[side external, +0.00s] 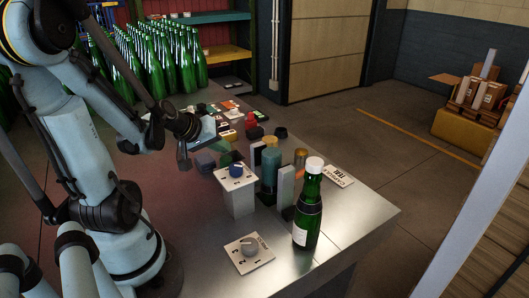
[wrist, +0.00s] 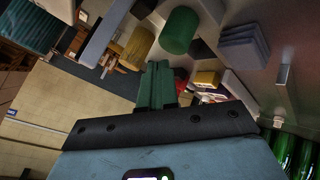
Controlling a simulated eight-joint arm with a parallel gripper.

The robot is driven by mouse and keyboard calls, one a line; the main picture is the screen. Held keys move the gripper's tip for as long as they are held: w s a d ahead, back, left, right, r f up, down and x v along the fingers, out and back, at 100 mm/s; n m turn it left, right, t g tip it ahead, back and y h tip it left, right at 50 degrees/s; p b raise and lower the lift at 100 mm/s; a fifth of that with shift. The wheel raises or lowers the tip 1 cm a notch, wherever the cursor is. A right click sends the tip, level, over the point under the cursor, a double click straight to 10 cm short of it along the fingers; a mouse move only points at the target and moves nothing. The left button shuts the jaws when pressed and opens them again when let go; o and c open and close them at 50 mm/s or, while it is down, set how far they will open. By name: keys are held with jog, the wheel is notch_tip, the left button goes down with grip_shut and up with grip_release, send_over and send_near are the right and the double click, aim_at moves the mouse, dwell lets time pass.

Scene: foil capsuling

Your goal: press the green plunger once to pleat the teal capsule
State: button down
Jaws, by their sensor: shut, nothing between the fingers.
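My gripper (wrist: 158,68) is shut and empty in the wrist view, its dark green fingers pressed together above the bench. In the side external view its end (side external: 232,156) hangs behind the blue-knob box, partly hidden. An upright teal-green cylinder (side external: 270,168) with a duller top stands on the bench, just right of the gripper; I cannot tell whether it is the plunger. A green cylinder (wrist: 181,30) also shows beyond the fingertips in the wrist view, apart from them. A dark green bottle (side external: 307,215) with a white top stands near the front edge.
A white box with a blue knob (side external: 236,171) and a plate with a grey knob (side external: 249,246) sit in front. A gold-topped cylinder (side external: 300,158) stands beside the green one. Blue stacked pieces (side external: 205,162) lie left. Many green bottles (side external: 160,65) stand behind.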

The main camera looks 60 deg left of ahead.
aim_at(227, 157)
jog(key=shift+f, duration=0.2)
dwell(0.5)
jog(key=shift+f, duration=0.25)
jog(key=shift+f, duration=1.15)
dwell(1.2)
jog(key=shift+r, duration=1.6)
jog(key=shift+r, duration=2.5)
